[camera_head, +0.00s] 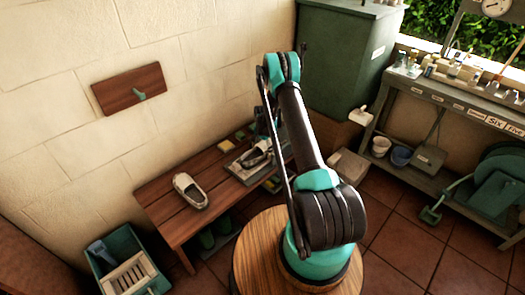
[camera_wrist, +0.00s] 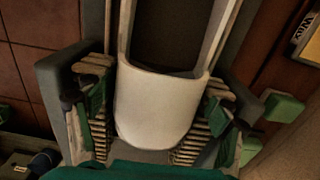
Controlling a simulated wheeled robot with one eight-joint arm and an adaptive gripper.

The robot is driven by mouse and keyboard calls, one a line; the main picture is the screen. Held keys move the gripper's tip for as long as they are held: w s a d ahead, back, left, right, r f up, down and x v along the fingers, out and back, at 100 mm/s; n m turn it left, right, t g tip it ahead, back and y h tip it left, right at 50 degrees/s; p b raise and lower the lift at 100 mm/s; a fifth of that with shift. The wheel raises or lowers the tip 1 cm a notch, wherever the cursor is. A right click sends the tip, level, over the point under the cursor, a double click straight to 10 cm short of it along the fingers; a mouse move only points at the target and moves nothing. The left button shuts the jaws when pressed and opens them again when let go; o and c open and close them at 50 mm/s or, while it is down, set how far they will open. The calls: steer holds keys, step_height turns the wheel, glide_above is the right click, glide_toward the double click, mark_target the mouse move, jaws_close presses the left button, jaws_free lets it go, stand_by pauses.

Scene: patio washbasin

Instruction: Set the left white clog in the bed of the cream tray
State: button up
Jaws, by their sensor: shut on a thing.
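My gripper (camera_head: 262,140) is shut on a white clog (camera_wrist: 157,110), with a finger on each side of it in the wrist view (camera_wrist: 155,125). The clog's rounded white end is nearest the wrist camera, and its dark opening is beyond. In the head view the held clog (camera_head: 254,157) is at the cream tray (camera_head: 238,170) on the bench, within its outline. I cannot tell whether it touches the tray bed. A second white clog (camera_head: 190,191) lies on the bench to the left, apart from the gripper.
The wooden bench (camera_head: 165,207) runs along the wall, with small yellow and green blocks (camera_head: 227,145) behind the tray. A round wooden table (camera_head: 255,222) is in front. A green crate (camera_head: 120,250) stands at lower left. A shelf unit (camera_head: 440,95) is at right.

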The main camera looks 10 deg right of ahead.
steer(key=o, duration=1.3)
step_height(320, 180, up, 12)
steer(key=shift+r, duration=0.15)
steer(key=s+d+r+n+t, duration=0.2)
steer(key=s+r+n, duration=0.3)
steer(key=s+r, duration=1.35)
steer(key=s+r+n+t, duration=0.1)
steer(key=s+r+n, duration=0.1)
steer(key=s, duration=1)
steer(key=s+r+n+t, duration=0.1)
steer(key=s+r+n, duration=0.1)
steer(key=s, duration=1)
steer(key=shift+s+d+n, duration=0.3)
steer(key=shift+d+n, duration=0.05)
steer(key=shift+n, duration=0.55)
